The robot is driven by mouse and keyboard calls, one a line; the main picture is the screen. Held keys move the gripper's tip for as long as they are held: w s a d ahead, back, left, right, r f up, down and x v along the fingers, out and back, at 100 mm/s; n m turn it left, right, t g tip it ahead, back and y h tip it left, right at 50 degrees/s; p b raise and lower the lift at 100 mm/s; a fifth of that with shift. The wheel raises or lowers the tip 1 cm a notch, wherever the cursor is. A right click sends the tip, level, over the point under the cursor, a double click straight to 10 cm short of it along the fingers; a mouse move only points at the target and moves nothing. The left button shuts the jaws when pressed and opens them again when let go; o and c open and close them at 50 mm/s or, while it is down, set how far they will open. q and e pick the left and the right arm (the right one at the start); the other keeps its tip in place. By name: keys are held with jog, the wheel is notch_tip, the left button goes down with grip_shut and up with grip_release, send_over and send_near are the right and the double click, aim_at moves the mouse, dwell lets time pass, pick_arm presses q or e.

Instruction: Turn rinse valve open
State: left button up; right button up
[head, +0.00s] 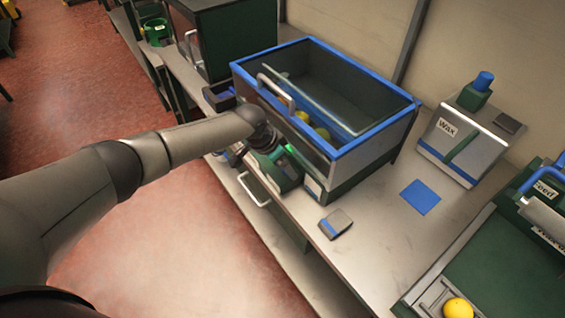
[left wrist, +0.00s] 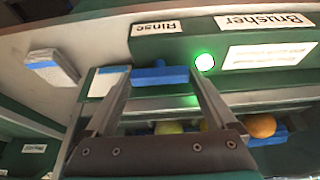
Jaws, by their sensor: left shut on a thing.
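The blue rinse valve handle (left wrist: 160,75) is a short bar on the green panel, below the "Rinse" label (left wrist: 158,28) in the left wrist view. My left gripper (left wrist: 157,88) is shut on this handle, one finger at each end. A round green light (left wrist: 204,62) glows on the panel beside it. In the head view my left arm reaches to the front of the blue-rimmed washer tank (head: 350,146). There the gripper end covers the handle, and the green glow (head: 291,149) shows just right of it. My right gripper is in neither view.
Yellow fruits (head: 302,117) lie in the tank. A small grey and blue block (head: 335,224) and a blue pad (head: 420,196) lie on the counter.

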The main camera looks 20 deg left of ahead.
pick_arm(q)
jog(key=shift+c, duration=0.7)
jog(key=shift+r+n+p, duration=0.1)
jog(key=shift+n+p, duration=0.3)
jog(key=shift+p, duration=0.25)
jog(key=n+y+p, duration=0.1)
jog(key=n+p, duration=0.1)
jog(key=p, duration=0.1)
jog(key=shift+s+d+t, duration=0.1)
jog(key=shift+d+t, duration=0.05)
jog(key=shift+t, duration=0.15)
jog(key=shift+n+y+p, duration=0.6)
jog(key=shift+n+p, duration=0.65)
jog(key=shift+n, duration=0.35)
jog(key=o, duration=1.1)
jog(key=shift+c, duration=0.2)
